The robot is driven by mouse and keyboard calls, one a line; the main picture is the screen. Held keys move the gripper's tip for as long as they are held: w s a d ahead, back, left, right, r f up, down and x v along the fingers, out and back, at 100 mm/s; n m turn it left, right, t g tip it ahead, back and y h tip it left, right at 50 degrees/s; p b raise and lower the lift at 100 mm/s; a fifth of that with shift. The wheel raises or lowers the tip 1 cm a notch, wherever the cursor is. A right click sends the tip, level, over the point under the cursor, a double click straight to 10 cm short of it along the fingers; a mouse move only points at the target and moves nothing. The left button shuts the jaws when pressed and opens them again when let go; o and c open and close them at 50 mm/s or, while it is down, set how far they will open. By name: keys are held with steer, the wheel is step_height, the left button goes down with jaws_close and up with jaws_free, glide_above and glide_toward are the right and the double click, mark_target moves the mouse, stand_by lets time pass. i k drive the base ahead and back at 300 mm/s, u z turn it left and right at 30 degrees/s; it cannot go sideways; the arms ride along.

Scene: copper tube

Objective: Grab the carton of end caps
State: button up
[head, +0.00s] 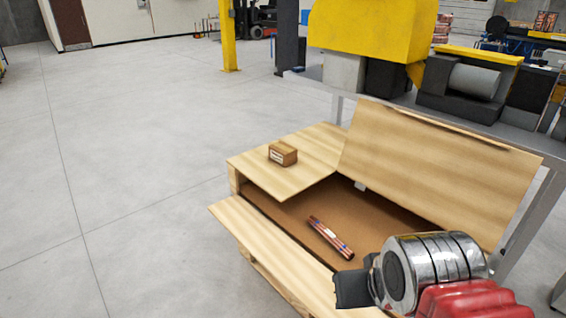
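The carton (283,154) is a small brown box with a pale label on its front. It sits upright on the flat wooden board at the left end of the crate. My gripper (352,288) is at the lower right, over the near side of the crate. It is well apart from the carton, to its right and nearer to me. Its dark fingers show only in part, so I cannot tell whether they are open or shut.
A wooden crate (222,212) has an open middle where a bundle of copper tubes (330,237) lies on a brown floor. A tilted wooden panel (440,170) rises at the back right. Yellow machinery (370,25) stands behind. The grey floor at left is clear.

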mark_target(282, 154)
steer(key=z, duration=0.05)
steer(key=k, duration=0.1)
steer(key=u, duration=0.45)
steer(key=i, duration=0.5)
steer(key=u, duration=0.7)
steer(key=i, duration=0.65)
steer(key=u, duration=0.25)
steer(key=i, duration=1.4)
steer(key=z, duration=1.05)
steer(key=i, duration=0.5)
steer(key=z, duration=0.3)
